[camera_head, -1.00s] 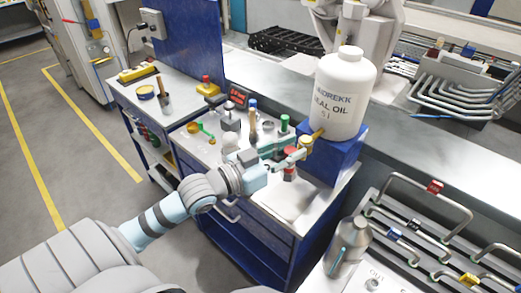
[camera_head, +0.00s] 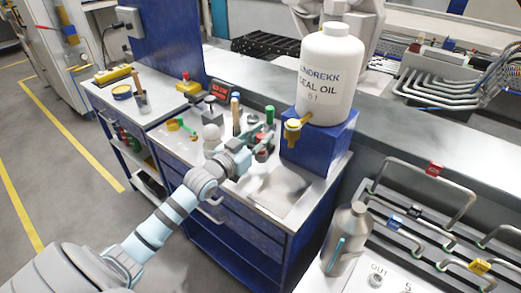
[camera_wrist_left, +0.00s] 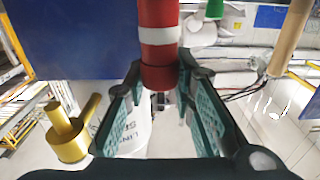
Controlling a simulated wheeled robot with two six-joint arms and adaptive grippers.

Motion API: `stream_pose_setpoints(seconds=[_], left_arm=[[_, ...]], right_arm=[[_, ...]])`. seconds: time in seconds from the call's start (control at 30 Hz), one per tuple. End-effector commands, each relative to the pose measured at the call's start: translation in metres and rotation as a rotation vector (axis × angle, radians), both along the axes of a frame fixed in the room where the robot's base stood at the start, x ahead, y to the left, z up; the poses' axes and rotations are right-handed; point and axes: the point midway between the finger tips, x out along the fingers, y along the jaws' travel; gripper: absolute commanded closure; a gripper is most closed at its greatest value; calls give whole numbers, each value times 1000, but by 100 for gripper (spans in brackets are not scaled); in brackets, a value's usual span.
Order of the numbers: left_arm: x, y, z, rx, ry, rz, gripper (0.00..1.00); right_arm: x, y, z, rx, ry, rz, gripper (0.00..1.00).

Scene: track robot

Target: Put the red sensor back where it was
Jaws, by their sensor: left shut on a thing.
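The red sensor (camera_wrist_left: 158,40) is a red cylinder with a pale band. In the left wrist view it stands between the finger pads of my left gripper (camera_wrist_left: 165,85). In the head view my left gripper (camera_head: 260,143) is over the workbench top, just left of the brass tap, and is shut on the red sensor (camera_head: 261,155). The fingers partly hide the sensor there. I cannot tell whether its lower end touches the bench (camera_head: 271,190). My right gripper is not in view.
A white seal oil bottle (camera_head: 328,75) with a brass tap (camera_head: 292,131) stands on a blue block (camera_head: 325,145) close to the gripper. A wooden-handled tool (camera_head: 235,115) and a green-topped item (camera_head: 270,114) stand behind it. The bench's front right is clear.

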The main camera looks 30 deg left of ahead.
Motion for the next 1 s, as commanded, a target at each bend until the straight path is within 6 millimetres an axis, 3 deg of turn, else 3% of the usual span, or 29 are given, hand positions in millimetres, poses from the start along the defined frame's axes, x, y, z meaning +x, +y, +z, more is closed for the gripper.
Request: stream_pose_setpoints(seconds=[0.03, 0.13, 0.47, 0.5, 0.6, 1.0], left_arm=[[0, 0, -16, -2, 1, 0, 100], [0, 0, -32, -1, 0, 0, 100], [0, 0, -33, 0, -1, 0, 100], [0, 0, -33, 0, 0, 0, 74], [0, 0, -33, 0, 0, 0, 58], [-2, 0, -28, 0, 2, 1, 57]], right_arm=[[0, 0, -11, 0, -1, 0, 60], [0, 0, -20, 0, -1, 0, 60], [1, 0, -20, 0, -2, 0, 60], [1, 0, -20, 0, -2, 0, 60], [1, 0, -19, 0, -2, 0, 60], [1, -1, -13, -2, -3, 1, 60]])
